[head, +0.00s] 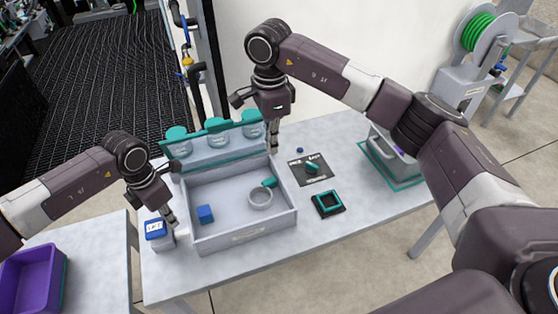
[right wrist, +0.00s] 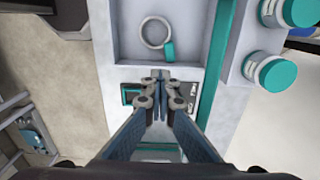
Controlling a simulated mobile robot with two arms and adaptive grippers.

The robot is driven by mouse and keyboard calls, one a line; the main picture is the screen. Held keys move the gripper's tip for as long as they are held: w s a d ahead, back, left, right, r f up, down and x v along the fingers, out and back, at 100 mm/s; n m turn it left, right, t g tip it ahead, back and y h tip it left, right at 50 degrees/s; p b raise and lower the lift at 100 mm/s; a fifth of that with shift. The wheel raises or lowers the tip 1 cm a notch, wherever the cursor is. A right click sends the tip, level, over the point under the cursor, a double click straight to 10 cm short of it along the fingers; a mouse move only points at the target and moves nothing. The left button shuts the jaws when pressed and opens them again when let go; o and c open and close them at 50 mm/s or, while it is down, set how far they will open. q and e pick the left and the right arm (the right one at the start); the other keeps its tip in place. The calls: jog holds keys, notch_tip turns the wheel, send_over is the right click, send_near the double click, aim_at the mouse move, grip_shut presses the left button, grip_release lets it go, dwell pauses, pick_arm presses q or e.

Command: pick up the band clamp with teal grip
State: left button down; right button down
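The band clamp (head: 261,204) is a pale grey ring with a teal grip (head: 269,182). It lies on the floor of the grey tote (head: 245,237), in its right part. In the right wrist view the clamp (right wrist: 143,34) is beyond the fingertips, its teal grip (right wrist: 169,52) nearest to them. My right gripper (head: 273,149) points down above the tote's back right side. It is empty and its fingers (right wrist: 160,78) are together, apart from the clamp. My left gripper (head: 173,221) hangs beside the tote's left wall, near a blue-topped box; its finger gap is unclear.
A blue cube (head: 205,213) lies in the tote. Jars with teal lids (head: 215,125) stand behind it, past a teal rail. A black mat (head: 303,178) with a teal piece and a teal-black square frame (head: 317,207) lie to the right. A purple bin (head: 25,285) is lower left.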

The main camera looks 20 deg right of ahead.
notch_tip(320, 180, up, 2)
jog(key=shift+r, duration=0.1)
jog(key=c, duration=2.7)
grip_release()
jog(key=shift+c, duration=0.2)
jog(key=o, duration=2)
jog(key=shift+o, duration=0.9)
jog(key=shift+r, duration=0.15)
